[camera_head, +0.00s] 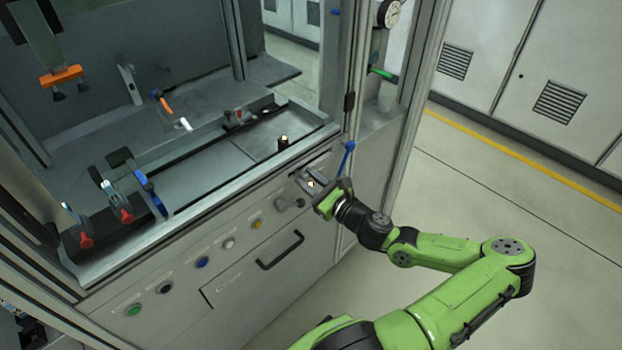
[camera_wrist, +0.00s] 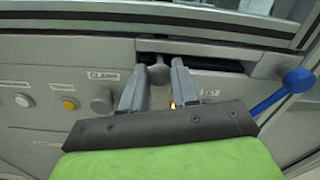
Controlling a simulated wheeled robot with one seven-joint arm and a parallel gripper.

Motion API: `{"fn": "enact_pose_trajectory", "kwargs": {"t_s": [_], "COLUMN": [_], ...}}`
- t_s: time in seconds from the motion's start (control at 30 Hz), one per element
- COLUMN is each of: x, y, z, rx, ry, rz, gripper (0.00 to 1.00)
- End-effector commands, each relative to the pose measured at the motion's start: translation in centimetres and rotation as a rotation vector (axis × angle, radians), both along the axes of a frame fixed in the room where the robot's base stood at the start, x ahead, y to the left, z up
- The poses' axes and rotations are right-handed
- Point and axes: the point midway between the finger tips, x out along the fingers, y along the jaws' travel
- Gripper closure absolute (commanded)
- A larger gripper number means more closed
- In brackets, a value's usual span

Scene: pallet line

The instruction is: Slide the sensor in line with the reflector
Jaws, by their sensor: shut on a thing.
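My gripper (camera_head: 309,181) is at the front panel of the machine, below the right end of its window. In the wrist view its two fingers (camera_wrist: 158,72) are closed around a round grey knob (camera_wrist: 157,75). The knob sits at the left part of a dark horizontal slot (camera_wrist: 212,58) in the panel. I take this knob for the sensor's slide handle. A small amber light (camera_wrist: 172,105) shows between the fingers, and part of a label (camera_wrist: 208,93) is right of them. I cannot pick out the sensor or the reflector for certain.
A blue-ended lever (camera_wrist: 292,82) sticks out just right of the slot. A grey knob marked CLAMP (camera_wrist: 102,100) is left of my gripper. Several coloured buttons and a black drawer handle (camera_head: 280,250) are lower on the panel. The floor at right is clear.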

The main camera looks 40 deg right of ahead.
Motion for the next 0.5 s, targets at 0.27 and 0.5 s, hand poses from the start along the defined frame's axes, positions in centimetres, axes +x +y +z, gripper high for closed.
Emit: {"fn": "enact_pose_trajectory", "kwargs": {"t_s": [0.27, 0.5], "x": [-0.02, -0.38], "y": [-0.03, -0.10], "z": [-0.03, -0.05], "rx": [0.001, 0.001], "ry": [0.001, 0.002], "rz": [-0.001, -0.003], "gripper": [0.46, 0.46]}}
